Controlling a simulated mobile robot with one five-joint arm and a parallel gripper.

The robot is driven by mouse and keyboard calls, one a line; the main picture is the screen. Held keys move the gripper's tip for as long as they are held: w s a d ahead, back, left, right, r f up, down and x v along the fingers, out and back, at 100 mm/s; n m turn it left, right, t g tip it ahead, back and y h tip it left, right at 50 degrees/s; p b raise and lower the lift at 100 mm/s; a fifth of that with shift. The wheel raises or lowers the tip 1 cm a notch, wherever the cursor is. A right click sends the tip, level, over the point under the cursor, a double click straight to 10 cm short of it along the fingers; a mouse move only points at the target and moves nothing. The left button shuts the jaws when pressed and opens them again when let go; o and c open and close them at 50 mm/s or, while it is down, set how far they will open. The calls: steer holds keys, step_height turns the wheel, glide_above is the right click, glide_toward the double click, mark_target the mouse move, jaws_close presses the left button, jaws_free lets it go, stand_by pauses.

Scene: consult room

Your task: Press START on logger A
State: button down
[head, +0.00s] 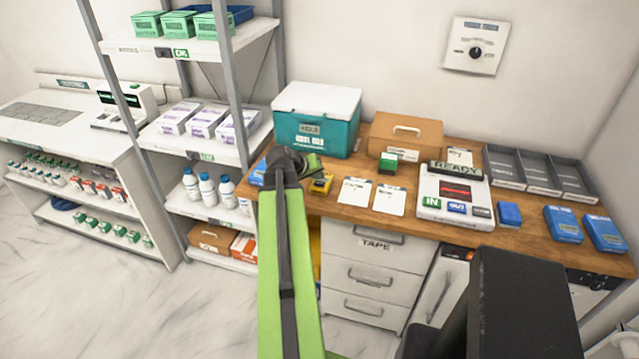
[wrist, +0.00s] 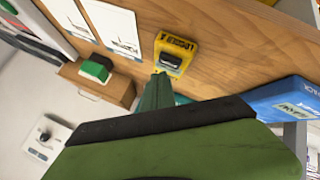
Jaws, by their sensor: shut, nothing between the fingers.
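A small yellow device (head: 321,184), which I take for the logger, lies on the wooden counter just right of my arm's end. In the wrist view the yellow device (wrist: 176,52) shows a dark label and a dark raised part; the letter A cannot be read. My gripper (wrist: 158,80) is shut and empty, its green fingers pointing at the device's near edge. The tips look close to it, but I cannot tell whether they touch. In the head view my gripper (head: 313,165) is partly hidden by the arm, beside the device. No START marking is readable.
White cards (head: 355,191), a green-topped block (head: 388,163), a brown box (head: 405,134) and a teal cooler (head: 316,122) stand around the device. A white READY unit (head: 455,207) and grey trays (head: 540,173) are further right.

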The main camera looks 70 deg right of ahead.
mark_target(318, 185)
stand_by(0.3)
steer(key=shift+f+b, duration=0.45)
steer(key=shift+f+b, duration=0.45)
steer(key=shift+b, duration=0.05)
stand_by(0.5)
steer(key=shift+r, duration=0.1)
steer(key=shift+r+p, duration=0.85)
steer(key=shift+p, duration=0.15)
step_height(318, 185, up, 5)
steer(key=p, duration=0.5)
steer(key=shift+r, duration=0.1)
stand_by(0.4)
